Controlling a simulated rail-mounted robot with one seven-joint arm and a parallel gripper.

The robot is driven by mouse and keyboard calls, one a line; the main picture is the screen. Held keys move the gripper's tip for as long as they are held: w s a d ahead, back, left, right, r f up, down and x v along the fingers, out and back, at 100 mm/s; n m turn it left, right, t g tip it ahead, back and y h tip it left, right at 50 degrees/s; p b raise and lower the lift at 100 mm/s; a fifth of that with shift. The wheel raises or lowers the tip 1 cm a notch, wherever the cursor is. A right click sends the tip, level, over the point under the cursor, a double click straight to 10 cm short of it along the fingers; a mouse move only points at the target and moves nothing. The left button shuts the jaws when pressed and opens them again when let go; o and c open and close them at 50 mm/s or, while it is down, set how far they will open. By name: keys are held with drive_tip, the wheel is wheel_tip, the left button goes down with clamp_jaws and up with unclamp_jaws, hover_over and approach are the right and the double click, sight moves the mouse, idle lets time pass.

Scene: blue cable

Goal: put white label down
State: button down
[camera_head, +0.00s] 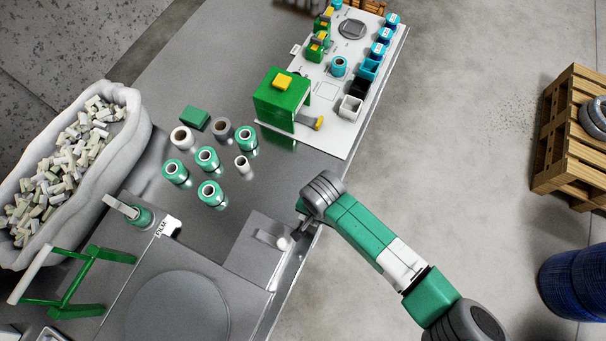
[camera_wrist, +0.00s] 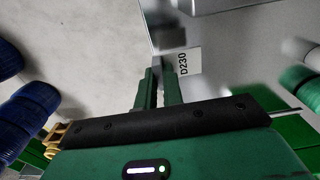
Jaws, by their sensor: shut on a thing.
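The white label (camera_wrist: 187,61), printed "D230", shows in the wrist view at the fingertips, against a grey metal surface. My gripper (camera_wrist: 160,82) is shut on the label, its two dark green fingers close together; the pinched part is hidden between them. In the head view my gripper (camera_head: 298,228) is at the right edge of the metal table, beside a grey box with a handle. I cannot make out the label in the head view, and I cannot tell whether it touches the metal.
Green and white spools (camera_head: 207,159) stand on the table (camera_head: 215,95). Beyond them is a white board (camera_head: 340,140) with a green device (camera_head: 283,98). A grey box (camera_head: 258,250) is left of my gripper. A pallet (camera_head: 570,150) and blue drum (camera_head: 575,285) stand right.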

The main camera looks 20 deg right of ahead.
drive_tip(key=b, duration=0.7)
hover_over(317, 174)
drive_tip(key=shift+s+f, duration=0.1)
drive_tip(key=shift+f, duration=0.8)
drive_tip(key=shift+w+d+r, duration=0.1)
drive_tip(key=shift+w+r, duration=0.05)
drive_tip(key=shift+w, duration=0.05)
drive_tip(key=shift+s+f+b, duration=0.1)
drive_tip(key=shift+f+b, duration=0.6)
drive_tip(key=shift+f, duration=1.05)
drive_tip(key=shift+f, duration=0.1)
drive_tip(key=c, duration=1.5)
unclamp_jaws()
drive_tip(key=shift+c, duration=0.2)
